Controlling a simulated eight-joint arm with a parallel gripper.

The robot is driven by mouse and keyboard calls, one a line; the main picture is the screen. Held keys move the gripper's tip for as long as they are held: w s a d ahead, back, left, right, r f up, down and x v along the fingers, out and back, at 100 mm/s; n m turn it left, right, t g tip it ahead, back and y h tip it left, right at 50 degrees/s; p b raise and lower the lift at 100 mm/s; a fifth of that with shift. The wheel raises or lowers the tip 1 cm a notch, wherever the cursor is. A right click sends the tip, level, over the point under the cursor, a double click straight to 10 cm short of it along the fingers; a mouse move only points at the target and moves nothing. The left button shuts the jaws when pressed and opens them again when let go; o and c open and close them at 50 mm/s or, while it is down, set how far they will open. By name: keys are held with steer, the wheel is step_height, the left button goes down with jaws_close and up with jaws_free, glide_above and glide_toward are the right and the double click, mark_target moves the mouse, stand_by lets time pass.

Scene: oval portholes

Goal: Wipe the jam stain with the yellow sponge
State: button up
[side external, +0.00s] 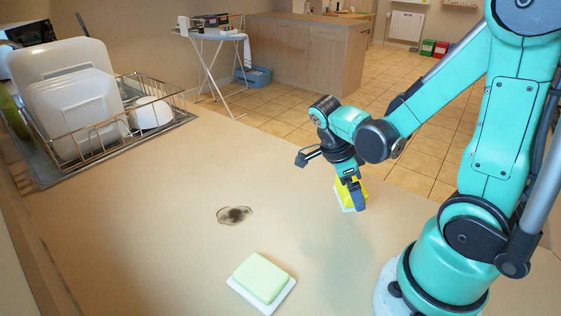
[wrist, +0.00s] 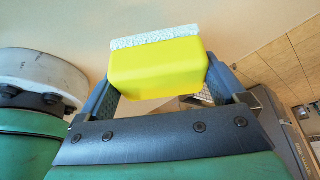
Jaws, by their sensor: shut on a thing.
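The yellow sponge (side external: 343,192) with a pale layer on one face is between the fingers of my gripper (side external: 352,190), near the right edge of the counter. My gripper is shut on it. In the wrist view the sponge (wrist: 158,70) sits between both fingers, its white speckled layer away from the palm. In the side view I cannot tell whether it touches the counter. The dark stain (side external: 235,214), blackish in the middle with a thin brown outline, lies on the counter to the left of my gripper, apart from the sponge.
A pale green block with a white base (side external: 262,277) lies on the counter (side external: 140,240) at the front, below the stain. A wire dish rack (side external: 100,134) with white dishes stands at the back left. The counter around the stain is clear.

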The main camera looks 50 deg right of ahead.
steer(key=shift+r, duration=1.9)
